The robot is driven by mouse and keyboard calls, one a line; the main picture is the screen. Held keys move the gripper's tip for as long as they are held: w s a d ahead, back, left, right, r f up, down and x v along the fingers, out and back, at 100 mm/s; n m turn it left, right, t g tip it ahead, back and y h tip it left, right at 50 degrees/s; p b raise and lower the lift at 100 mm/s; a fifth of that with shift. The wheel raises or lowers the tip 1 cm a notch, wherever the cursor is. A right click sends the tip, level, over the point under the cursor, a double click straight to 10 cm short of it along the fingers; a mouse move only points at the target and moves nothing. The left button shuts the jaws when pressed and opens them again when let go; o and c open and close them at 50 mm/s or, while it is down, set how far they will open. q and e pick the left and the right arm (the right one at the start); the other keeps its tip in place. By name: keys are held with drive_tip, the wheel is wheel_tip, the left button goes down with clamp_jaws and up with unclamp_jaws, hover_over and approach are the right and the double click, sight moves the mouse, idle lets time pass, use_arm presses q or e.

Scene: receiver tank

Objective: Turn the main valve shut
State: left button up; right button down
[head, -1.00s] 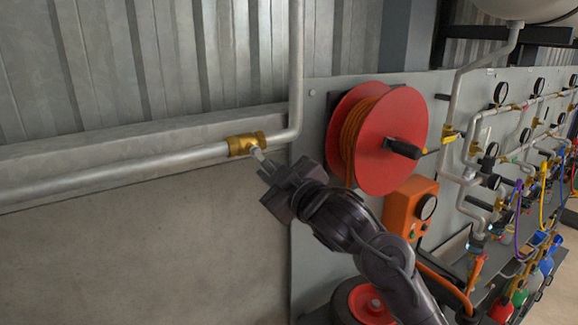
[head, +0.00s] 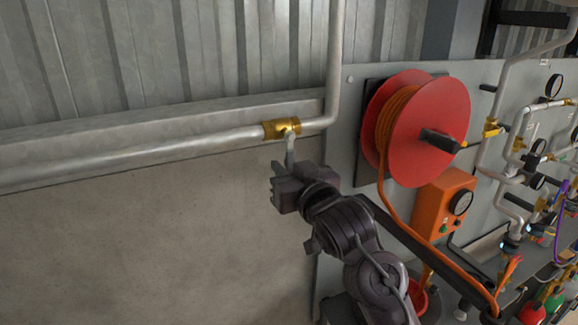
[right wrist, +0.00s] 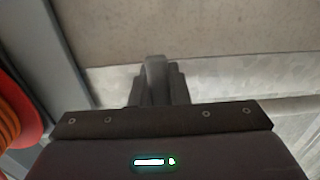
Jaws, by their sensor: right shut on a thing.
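The main valve has a brass body (head: 281,129) set in the grey pipe along the wall in the head view. Its short grey lever (head: 290,150) hangs nearly straight down from the brass body, across the line of the pipe. My right gripper (head: 288,170) is shut on the lower end of this lever. In the right wrist view my gripper's fingers (right wrist: 155,95) close around the grey lever, which partly hides between them. My left gripper is in neither view.
A red hose reel (head: 430,130) and an orange box with a gauge (head: 441,205) stand on the panel to the right of my right arm. Gauges and pipework lie farther right. The concrete wall (head: 130,240) left of my gripper is clear.

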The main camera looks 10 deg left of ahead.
drive_tip(key=shift+f, duration=0.15)
drive_tip(key=c, duration=1.4)
unclamp_jaws()
drive_tip(key=shift+s, duration=0.1)
drive_tip(key=b+v, duration=0.2)
drive_tip(key=v, duration=0.5)
drive_tip(key=shift+s+d+b, duration=0.2)
drive_tip(key=shift+s+b, duration=0.05)
drive_tip(key=shift+b, duration=0.15)
